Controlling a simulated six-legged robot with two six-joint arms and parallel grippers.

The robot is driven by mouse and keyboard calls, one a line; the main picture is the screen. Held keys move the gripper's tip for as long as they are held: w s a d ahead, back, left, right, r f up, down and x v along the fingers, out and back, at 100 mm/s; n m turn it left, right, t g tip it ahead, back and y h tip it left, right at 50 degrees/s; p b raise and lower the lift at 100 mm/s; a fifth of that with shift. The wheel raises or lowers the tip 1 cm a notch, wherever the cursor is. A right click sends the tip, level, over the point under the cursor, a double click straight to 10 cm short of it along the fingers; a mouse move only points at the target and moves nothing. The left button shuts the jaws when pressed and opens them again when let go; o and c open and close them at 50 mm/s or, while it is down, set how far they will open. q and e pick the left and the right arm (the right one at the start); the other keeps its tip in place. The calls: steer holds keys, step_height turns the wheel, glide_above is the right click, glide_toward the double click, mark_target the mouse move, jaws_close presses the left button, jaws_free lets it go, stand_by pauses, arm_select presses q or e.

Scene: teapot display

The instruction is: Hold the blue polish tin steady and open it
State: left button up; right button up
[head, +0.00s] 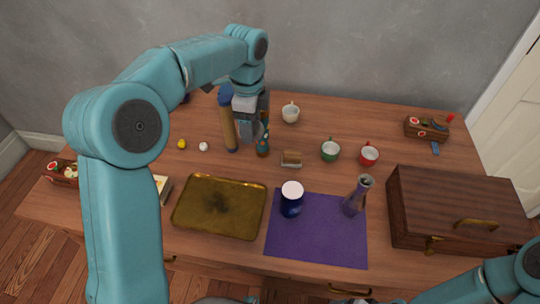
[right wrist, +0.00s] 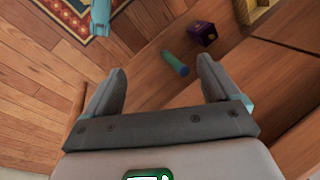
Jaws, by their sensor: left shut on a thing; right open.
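The blue polish tin (head: 291,206) appears to be the dark blue, white-topped cylinder standing upright on the purple mat (head: 318,246). Its top looks closed. My left gripper (head: 256,134) is behind the tin and to its left, apart from it. It is shut on a dark green, patterned bottle-like thing (head: 263,143), partly hidden by the fingers. My right gripper (right wrist: 160,80) is open and empty in the right wrist view, with the floor and a brown surface beyond its fingers. Its fingers do not show in the head view.
A tan, blue-topped cylinder (head: 228,122) stands beside my left gripper. A brass tray (head: 190,225) lies left of the mat. A glass vase (head: 356,196) stands on the mat, with a wooden case (head: 455,200) to the right. Cups (head: 330,151) stand behind.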

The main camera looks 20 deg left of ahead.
arm_select(q)
steer(key=a+m, duration=0.1)
steer(key=m, duration=0.1)
steer(key=a+r+m, duration=0.1)
steer(key=m, duration=0.3)
steer(key=shift+w+a+r, duration=0.2)
steer(key=shift+a+r, duration=0.15)
steer(key=shift+a, duration=0.05)
steer(key=m, duration=0.1)
steer(key=b, duration=0.2)
glide_above(245, 169)
steer(key=shift+m, duration=0.4)
step_height(245, 169, down, 13)
steer(key=shift+f, duration=0.1)
steer(key=shift+f+b, duration=0.3)
steer(key=shift+f, duration=2.85)
steer(key=shift+f, duration=0.2)
steer(key=o, duration=1.2)
steer(key=shift+r, duration=0.15)
